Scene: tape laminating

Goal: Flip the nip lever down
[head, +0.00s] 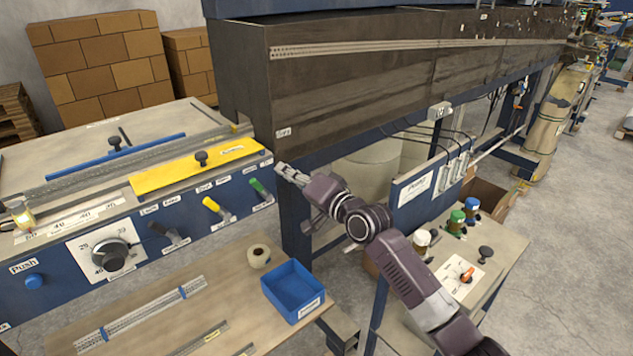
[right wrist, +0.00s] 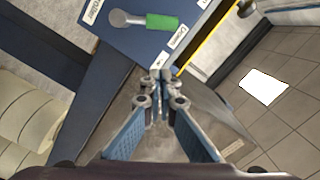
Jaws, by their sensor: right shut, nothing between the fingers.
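The blue front panel (head: 130,222) at the left carries several levers: a dark one (head: 168,234), a yellow-handled one (head: 214,208) and a green-handled one (head: 260,189). Their small labels are too blurred to tell which is the nip lever. The green handle tilts up and left from its pivot. My right gripper (head: 282,170) is shut and empty, just right of the green lever near the panel's right end. In the right wrist view the shut fingertips (right wrist: 161,76) are apart from the green lever (right wrist: 158,21), which lies across the panel beyond them. My left gripper is out of view.
A yellow plate with a black knob (head: 200,172) lies above the panel. A wooden bench below holds a tape roll (head: 259,256) and a blue bin (head: 293,290). The large dark machine housing (head: 380,90) stands close behind my right gripper.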

